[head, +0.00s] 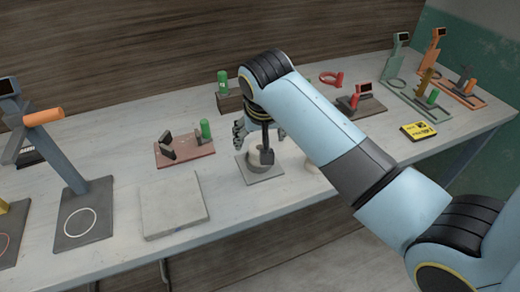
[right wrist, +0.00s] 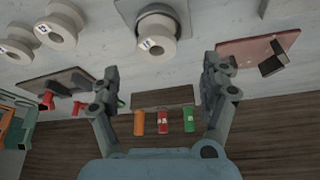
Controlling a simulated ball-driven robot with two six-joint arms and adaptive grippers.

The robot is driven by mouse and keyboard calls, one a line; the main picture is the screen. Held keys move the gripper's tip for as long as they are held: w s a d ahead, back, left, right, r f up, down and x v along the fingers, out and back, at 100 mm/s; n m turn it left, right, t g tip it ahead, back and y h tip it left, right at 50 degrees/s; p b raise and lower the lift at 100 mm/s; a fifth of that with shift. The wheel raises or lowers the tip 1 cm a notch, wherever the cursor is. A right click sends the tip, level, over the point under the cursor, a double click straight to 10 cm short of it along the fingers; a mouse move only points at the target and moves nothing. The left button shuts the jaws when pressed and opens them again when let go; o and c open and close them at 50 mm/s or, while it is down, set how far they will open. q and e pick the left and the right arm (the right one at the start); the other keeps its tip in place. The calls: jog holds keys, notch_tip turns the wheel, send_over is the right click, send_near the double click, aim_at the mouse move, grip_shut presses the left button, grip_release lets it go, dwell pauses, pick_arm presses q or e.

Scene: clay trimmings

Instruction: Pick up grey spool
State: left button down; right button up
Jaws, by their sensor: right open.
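A pale grey-white spool (right wrist: 157,36) stands at the top centre of the right wrist view, in a grey round holder on a grey plate (right wrist: 128,8). In the head view the spool (head: 257,158) shows partly behind my right gripper (head: 262,135), and its plate (head: 262,176) lies on the bench. My right gripper is open and empty, close to this spool. Its fingers (right wrist: 160,84) are spread apart in the right wrist view. Two similar pale spools, one larger (right wrist: 60,24) and one at the edge (right wrist: 15,45), stand to the left there. My left gripper is not in view.
A red-brown plate with dark blocks (head: 184,151) and a pale square slab (head: 172,206) lie left of the spool. A brown rack (head: 231,103) holds coloured cylinders behind. Stands with plates (head: 84,213) occupy the left; a yellow card (head: 418,131) lies right.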

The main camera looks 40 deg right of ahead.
aim_at(255, 147)
jog(key=x, duration=0.8)
jog(key=shift+w+d+f, duration=0.2)
jog(key=shift+d, duration=0.2)
jog(key=shift+p, duration=0.3)
jog(key=c, duration=1.4)
jog(key=shift+o, duration=0.2)
jog(key=shift+r, duration=0.1)
